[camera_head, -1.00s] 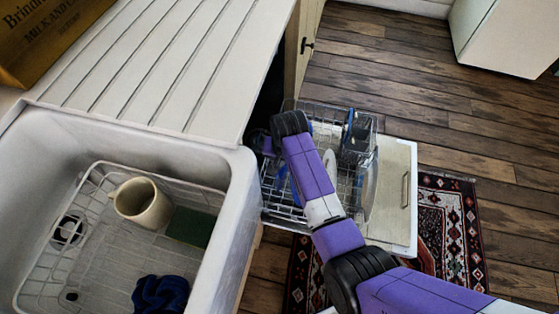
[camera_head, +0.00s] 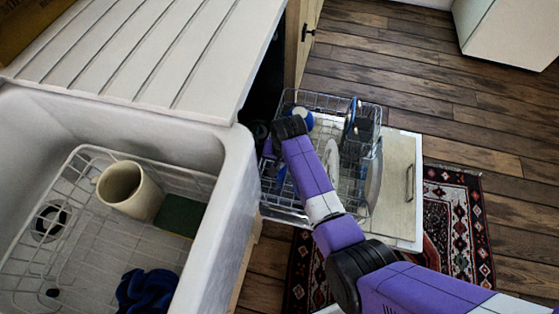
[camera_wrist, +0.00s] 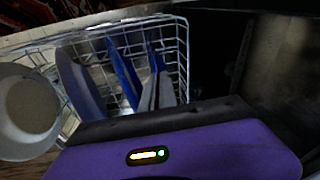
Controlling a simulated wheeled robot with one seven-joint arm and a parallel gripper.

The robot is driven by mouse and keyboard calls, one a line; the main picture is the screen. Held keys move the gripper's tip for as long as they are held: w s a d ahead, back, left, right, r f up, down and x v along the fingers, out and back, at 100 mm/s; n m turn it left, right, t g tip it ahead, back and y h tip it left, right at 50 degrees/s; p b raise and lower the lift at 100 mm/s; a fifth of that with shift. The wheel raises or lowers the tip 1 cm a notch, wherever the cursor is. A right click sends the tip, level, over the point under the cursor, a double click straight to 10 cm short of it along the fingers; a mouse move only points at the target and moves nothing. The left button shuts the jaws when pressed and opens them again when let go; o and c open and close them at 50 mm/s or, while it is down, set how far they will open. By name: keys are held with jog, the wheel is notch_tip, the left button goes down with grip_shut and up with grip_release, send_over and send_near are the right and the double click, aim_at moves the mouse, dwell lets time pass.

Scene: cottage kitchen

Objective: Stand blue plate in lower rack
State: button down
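The lower rack (camera_head: 366,137) is a wire dishwasher rack, pulled out beside the sink. In the wrist view, slim blue dishes (camera_wrist: 124,74) stand on edge in the rack; I cannot tell which matches that plate. A blue-and-white round item (camera_head: 303,119) shows just behind my arm, and more blue shows below my wrist. My gripper is over the rack's left side. Its purple housing (camera_wrist: 180,150) fills the bottom of the wrist view. Its fingertips are hidden, so I cannot see whether it holds anything.
White plates (camera_head: 373,180) stand in the rack, and a pale round dish (camera_wrist: 28,108) shows at left in the wrist view. The open dishwasher door (camera_head: 398,190) lies over a patterned rug (camera_head: 455,225). The sink (camera_head: 232,190) holds a cream mug (camera_head: 128,190), green sponge and blue cloth.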

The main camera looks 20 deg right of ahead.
dwell(0.3)
jog(key=c, duration=1.6)
grip_release()
jog(key=shift+f, duration=0.15)
jog(key=r+p, duration=0.1)
jog(key=r, duration=0.1)
jog(key=s+r+p, duration=0.1)
jog(key=r, duration=0.2)
jog(key=r+p, duration=0.1)
jog(key=r, duration=0.1)
jog(key=shift+s+r, duration=0.25)
jog(key=shift+r, duration=0.15)
